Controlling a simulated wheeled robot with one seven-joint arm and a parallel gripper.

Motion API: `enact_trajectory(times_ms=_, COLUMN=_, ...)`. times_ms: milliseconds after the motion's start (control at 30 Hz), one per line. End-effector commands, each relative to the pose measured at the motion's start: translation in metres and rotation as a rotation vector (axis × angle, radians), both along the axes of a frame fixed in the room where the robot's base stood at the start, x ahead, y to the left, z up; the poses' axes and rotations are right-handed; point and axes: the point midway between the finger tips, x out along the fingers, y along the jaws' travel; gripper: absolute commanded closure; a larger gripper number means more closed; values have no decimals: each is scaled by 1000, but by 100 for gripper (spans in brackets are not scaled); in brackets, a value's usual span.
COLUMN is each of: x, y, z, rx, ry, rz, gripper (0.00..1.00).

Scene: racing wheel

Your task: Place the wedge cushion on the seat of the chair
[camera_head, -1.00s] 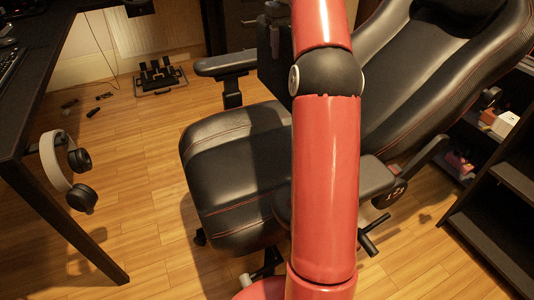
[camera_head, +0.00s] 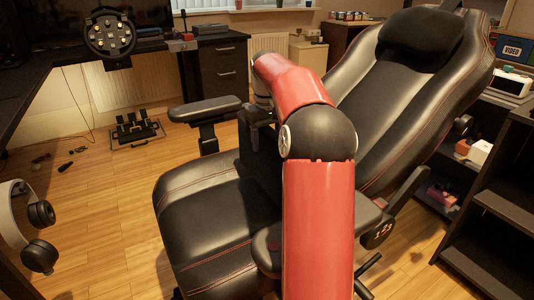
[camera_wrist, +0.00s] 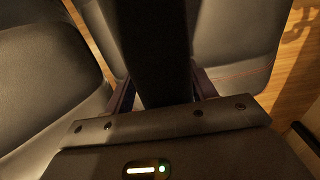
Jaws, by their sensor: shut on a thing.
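The chair (camera_head: 400,110) is black leather with red stitching. Its seat (camera_head: 200,225) faces up at the middle left of the head view. My gripper (camera_wrist: 162,92) is shut on a dark slab, the wedge cushion (camera_wrist: 155,45), in the wrist view. In the head view the cushion (camera_head: 250,165) is a black upright shape at or just above the rear of the seat, beside my red arm. I cannot tell whether it touches the seat. My arm hides part of the cushion and seat.
The chair's armrests (camera_head: 205,110) flank the seat. A desk (camera_head: 110,55) with a wheel base (camera_head: 110,36) stands at the back left. Headphones (camera_head: 40,215) hang at the left. Pedals (camera_head: 135,130) lie on the floor. A dark shelf (camera_head: 490,200) stands at the right.

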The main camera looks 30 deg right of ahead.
Motion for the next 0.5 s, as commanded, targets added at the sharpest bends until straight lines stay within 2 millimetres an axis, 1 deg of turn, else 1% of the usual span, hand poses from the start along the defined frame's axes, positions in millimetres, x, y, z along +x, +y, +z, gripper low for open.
enact_trajectory(times_ms=200, x=0, y=0, z=-33, rx=1, ry=2, rz=1, gripper=94)
enact_trajectory(times_ms=233, x=0, y=0, z=-36, rx=1, ry=1, rz=1, gripper=94)
enact_trajectory(times_ms=300, x=0, y=0, z=-39, rx=0, ry=-1, rz=1, gripper=94)
enact_trajectory(times_ms=500, x=0, y=0, z=-38, rx=0, ry=-1, rz=1, gripper=94)
